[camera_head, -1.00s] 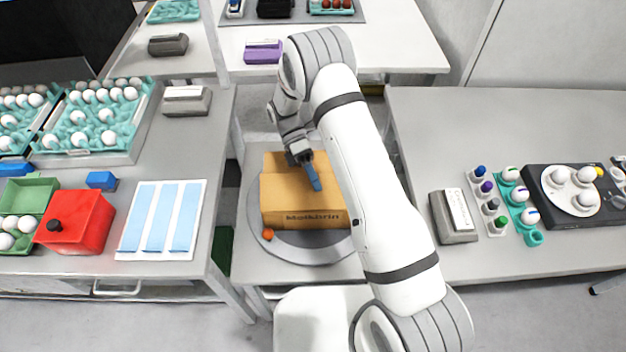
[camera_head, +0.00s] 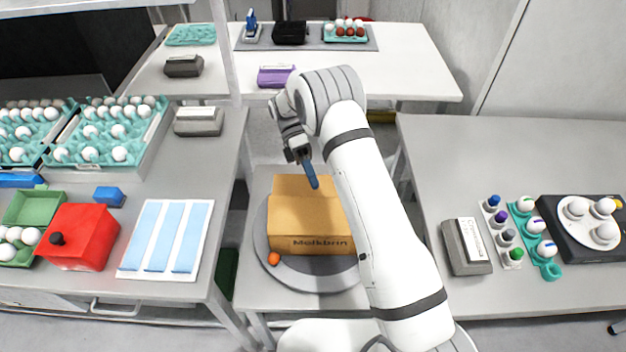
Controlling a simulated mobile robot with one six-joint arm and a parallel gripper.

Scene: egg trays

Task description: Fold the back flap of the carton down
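The brown carton (camera_head: 305,222) sits on a round grey turntable (camera_head: 285,280), with dark lettering on its front face. Its back flap (camera_head: 292,185) shows as a slightly narrower panel beyond the top, extending toward the back; its exact angle is hard to tell. My gripper (camera_head: 313,182) is over the back part of the carton, its blue fingers pointing down. The fingers overlap the flap area in the picture, and contact cannot be judged. They show as one narrow blue bar, so any gap is hidden. My arm covers the carton's right side.
An orange ball (camera_head: 273,258) lies at the turntable's front left. The left table holds a red box (camera_head: 80,238), a blue-striped white sheet (camera_head: 165,240) and egg trays (camera_head: 112,130). The right table holds a grey labelled block (camera_head: 466,246) and a dark scale (camera_head: 565,235).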

